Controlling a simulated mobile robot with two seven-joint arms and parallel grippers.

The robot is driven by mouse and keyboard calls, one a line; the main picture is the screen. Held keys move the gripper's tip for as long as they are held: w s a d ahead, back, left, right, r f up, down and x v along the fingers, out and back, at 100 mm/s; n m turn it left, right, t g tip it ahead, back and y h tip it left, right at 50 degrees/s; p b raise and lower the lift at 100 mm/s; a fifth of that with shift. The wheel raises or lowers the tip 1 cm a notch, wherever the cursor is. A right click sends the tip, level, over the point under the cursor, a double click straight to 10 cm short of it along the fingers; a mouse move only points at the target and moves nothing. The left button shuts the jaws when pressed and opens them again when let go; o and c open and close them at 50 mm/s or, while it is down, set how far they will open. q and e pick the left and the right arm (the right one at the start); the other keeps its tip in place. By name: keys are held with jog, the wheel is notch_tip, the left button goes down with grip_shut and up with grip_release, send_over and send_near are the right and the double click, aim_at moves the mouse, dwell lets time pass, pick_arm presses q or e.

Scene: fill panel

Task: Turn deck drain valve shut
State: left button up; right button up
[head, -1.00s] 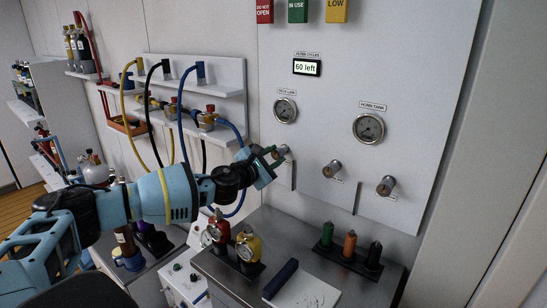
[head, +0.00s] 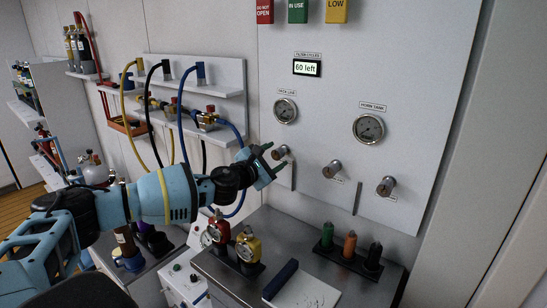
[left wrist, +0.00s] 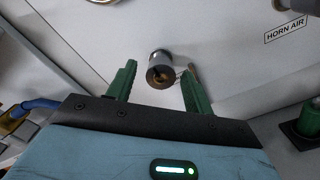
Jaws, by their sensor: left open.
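Three round metal valves stick out of the white panel in the head view: a left valve (head: 281,152), a middle valve (head: 332,169) and a right valve (head: 386,186). Their small labels are too blurred to read there. The left valve sits below the left gauge. My left gripper (head: 272,160) is open just in front of and left of this valve. In the left wrist view, the valve's dark round end (left wrist: 160,74) shows between and beyond the open green fingers (left wrist: 158,88), with a thin lever at its right, partly behind the right finger. My right gripper is out of view.
A HORN AIR label (left wrist: 285,30) and part of another valve show at right. Below the panel is a steel bench with red (head: 217,228) and yellow (head: 248,245) gauge units, several coloured cylinders and a notepad (head: 303,291). Hoses (head: 183,110) hang at left.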

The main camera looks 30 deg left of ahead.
pick_arm(q)
jog(key=s, duration=0.7)
jog(key=shift+s+a, duration=0.3)
dwell(0.4)
